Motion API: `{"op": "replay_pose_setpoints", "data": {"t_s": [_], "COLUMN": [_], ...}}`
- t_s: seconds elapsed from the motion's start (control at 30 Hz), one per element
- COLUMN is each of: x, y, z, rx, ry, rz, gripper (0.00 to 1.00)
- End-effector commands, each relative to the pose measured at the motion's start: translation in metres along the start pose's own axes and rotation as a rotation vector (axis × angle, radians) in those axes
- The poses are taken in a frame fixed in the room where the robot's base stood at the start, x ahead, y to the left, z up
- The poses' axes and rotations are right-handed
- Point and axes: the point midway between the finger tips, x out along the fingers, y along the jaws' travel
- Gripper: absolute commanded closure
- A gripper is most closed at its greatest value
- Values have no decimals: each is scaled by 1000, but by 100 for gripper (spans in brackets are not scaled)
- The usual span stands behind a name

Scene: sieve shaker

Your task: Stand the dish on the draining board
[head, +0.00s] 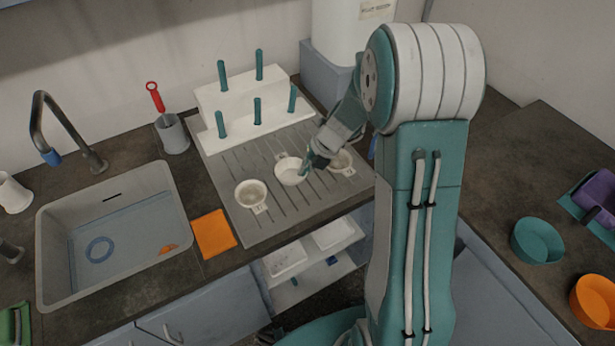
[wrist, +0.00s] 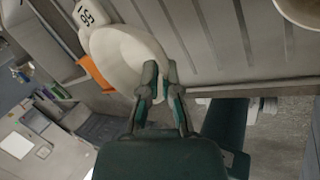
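A white round dish (head: 290,171) with a small tab is at the middle of the grey draining board (head: 225,172), its open side up. I cannot tell whether it touches the board. My gripper (head: 307,170) is at its right side. Two similar dishes lie on the board, one at left (head: 251,194) and one at right (head: 341,161), partly hidden by my arm.
A white stepped rack (head: 235,102) with several teal pegs stands at the board's back. A sink (head: 115,235), an orange cloth (head: 214,233) and a grey cup with a red-handled brush (head: 172,134) are at left. Teal (head: 537,241) and orange (head: 595,301) bowls stand at right.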

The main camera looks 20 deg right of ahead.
Motion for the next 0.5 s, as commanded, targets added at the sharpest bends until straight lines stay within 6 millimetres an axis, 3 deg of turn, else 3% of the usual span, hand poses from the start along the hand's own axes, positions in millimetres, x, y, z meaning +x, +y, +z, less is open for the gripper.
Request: {"op": "replay_pose_setpoints", "data": {"t_s": [0.3,0.5], "x": [18,43], "y": [-18,-30], "z": [18,16], "rx": [1,1], "ry": [0,2], "rz": [0,0], "gripper": [100,100]}}
